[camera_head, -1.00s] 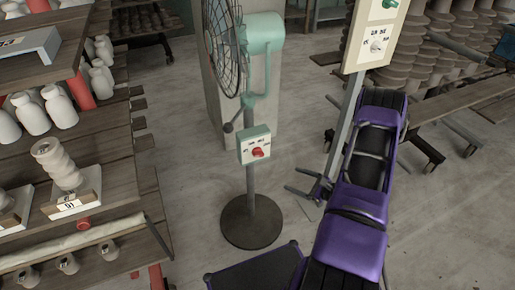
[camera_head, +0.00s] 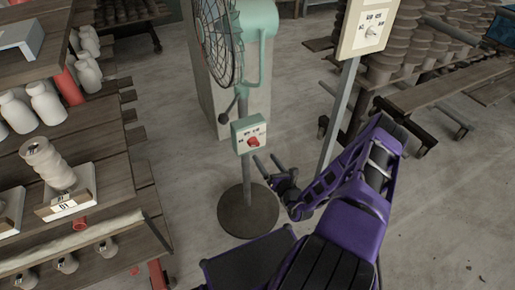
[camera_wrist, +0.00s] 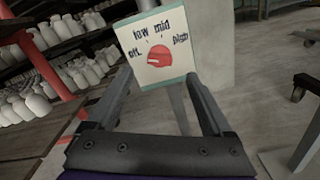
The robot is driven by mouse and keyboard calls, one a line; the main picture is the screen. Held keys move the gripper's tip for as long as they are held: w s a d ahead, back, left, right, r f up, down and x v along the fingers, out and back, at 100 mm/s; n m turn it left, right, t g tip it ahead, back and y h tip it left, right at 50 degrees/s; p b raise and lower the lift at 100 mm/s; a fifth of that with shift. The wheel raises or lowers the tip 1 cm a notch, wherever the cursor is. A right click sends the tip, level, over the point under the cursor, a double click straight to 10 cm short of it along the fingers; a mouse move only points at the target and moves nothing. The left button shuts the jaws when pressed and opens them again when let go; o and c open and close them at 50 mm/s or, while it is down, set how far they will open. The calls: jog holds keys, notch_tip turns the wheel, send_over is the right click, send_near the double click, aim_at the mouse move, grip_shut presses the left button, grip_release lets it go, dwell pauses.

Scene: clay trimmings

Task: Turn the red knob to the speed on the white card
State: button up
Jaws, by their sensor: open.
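The red knob (camera_head: 253,142) sits on a cream, green-edged control box (camera_head: 237,133) on the fan's post. In the wrist view the knob (camera_wrist: 160,56) faces me, with off, low, mid and high printed around it. A pale mark shows on its lower left part; which label it points to is unclear. My gripper (camera_head: 267,160) is open and empty, just below and right of the box. In the wrist view its fingers (camera_wrist: 158,78) stand apart on either side below the knob, not touching it. I cannot make out a white card naming a speed.
The fan (camera_head: 215,35) stands on a round dark base (camera_head: 248,211). A taller panel with a white knob (camera_head: 372,32) stands on a post to the right.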

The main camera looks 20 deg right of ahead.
aim_at(256, 145)
jog(key=w, duration=0.7)
jog(key=shift+w+a, duration=0.1)
jog(key=shift+w, duration=0.05)
grip_shut()
